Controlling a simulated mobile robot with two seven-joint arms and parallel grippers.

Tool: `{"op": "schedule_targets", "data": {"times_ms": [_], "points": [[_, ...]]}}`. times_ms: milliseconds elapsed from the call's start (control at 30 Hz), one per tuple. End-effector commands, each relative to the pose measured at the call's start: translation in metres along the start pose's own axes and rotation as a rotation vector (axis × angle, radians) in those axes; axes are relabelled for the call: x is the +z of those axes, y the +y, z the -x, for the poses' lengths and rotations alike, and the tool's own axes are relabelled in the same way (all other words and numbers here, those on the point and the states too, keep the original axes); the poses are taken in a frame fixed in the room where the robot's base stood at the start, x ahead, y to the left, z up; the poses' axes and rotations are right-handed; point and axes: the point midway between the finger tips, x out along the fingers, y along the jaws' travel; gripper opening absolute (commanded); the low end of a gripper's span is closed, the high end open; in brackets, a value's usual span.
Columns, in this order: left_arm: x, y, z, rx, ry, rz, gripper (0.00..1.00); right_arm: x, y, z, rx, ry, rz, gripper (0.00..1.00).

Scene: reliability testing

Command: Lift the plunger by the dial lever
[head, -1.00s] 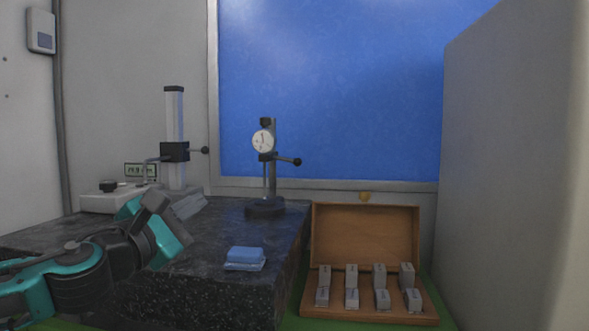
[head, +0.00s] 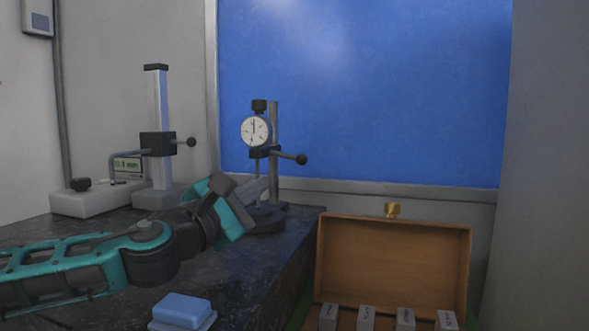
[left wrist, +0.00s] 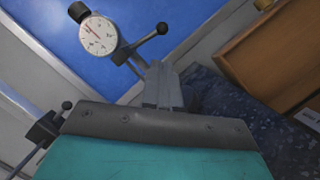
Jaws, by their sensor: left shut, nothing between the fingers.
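The dial gauge (head: 255,131) has a white round face and is fixed to an upright post on a dark round base (head: 262,219). A lever (head: 288,156) with a black ball end sticks out to the right below the dial. The thin plunger (head: 257,168) points down under the dial; its lower end is hidden by my gripper. My left gripper (head: 256,188) is shut and empty, in front of the stand and below the lever. In the left wrist view its fingers (left wrist: 162,84) are together, with the dial (left wrist: 98,34) and lever (left wrist: 148,38) beyond them, apart. My right gripper is not in view.
A height gauge (head: 157,120) with a side knob and a small display stands left on the dark stone slab (head: 262,275). A blue block (head: 182,309) lies at the slab's front. An open wooden box (head: 392,257) with several grey blocks stands right. A grey wall bounds the far right.

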Motion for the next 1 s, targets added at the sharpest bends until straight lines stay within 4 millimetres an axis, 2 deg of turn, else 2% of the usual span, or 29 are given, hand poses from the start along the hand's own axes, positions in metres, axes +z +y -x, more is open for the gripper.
{"op": "schedule_targets", "data": {"times_ms": [333,467,1000], "points": [[0.000,0.000,0.000,0.000,0.001,0.000,0.00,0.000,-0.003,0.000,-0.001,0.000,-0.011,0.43],[0.000,0.000,-0.007,0.000,0.000,0.000,0.00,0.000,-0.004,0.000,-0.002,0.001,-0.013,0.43],[0.000,0.001,-0.083,0.002,0.000,0.000,0.00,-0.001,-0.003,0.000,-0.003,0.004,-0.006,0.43]]}}
